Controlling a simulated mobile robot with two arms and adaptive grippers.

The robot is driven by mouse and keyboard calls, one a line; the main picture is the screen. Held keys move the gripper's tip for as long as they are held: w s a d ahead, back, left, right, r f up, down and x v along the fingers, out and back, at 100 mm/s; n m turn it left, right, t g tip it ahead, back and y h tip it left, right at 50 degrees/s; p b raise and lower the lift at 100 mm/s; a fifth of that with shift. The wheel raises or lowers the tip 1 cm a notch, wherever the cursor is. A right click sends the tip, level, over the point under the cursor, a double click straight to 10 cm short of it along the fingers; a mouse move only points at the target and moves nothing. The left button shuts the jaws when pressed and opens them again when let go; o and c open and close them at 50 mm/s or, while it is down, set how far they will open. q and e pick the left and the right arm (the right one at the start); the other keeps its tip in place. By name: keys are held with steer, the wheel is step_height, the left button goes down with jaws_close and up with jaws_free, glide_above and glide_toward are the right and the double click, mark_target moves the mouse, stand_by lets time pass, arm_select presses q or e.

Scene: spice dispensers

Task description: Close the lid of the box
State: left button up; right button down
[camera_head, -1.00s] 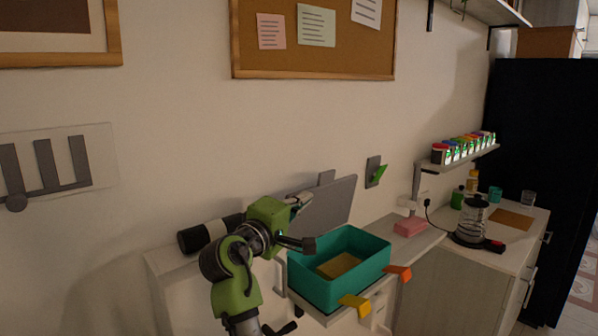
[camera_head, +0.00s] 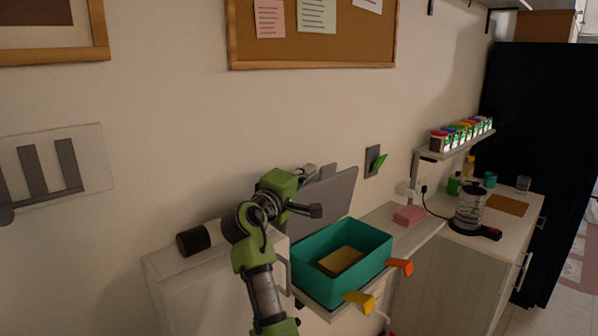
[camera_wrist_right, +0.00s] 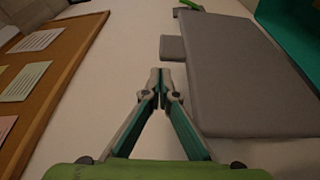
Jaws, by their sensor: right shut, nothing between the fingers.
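The teal box (camera_head: 318,282) stands open on a narrow ledge by the wall, with a yellow-brown block (camera_head: 341,262) inside. Its grey lid (camera_head: 334,200) stands raised at the back of the box; it also fills the right part of the right wrist view (camera_wrist_right: 238,72). My right gripper (camera_head: 314,169) is at the upper left edge of the lid, partly hidden by its own wrist. In the right wrist view, its fingers (camera_wrist_right: 161,76) are shut and empty, beside the lid's edge, pointing along the wall. I cannot tell whether they touch the lid. My left gripper is not in view.
Orange (camera_head: 400,267) and yellow (camera_head: 359,302) tabs stick out in front of the box. A pink block (camera_head: 409,215) and a glass jug (camera_head: 469,206) stand on the counter to the right. A corkboard (camera_head: 312,40) hangs above. Spice jars (camera_head: 462,133) line a shelf.

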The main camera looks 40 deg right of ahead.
steer(key=shift+p+x, duration=0.3)
steer(key=shift+x, duration=0.75)
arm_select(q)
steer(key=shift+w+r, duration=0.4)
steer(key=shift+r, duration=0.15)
arm_select(e)
steer(key=shift+d+r, duration=0.1)
steer(key=shift+d, duration=0.15)
steer(key=shift+w, duration=0.1)
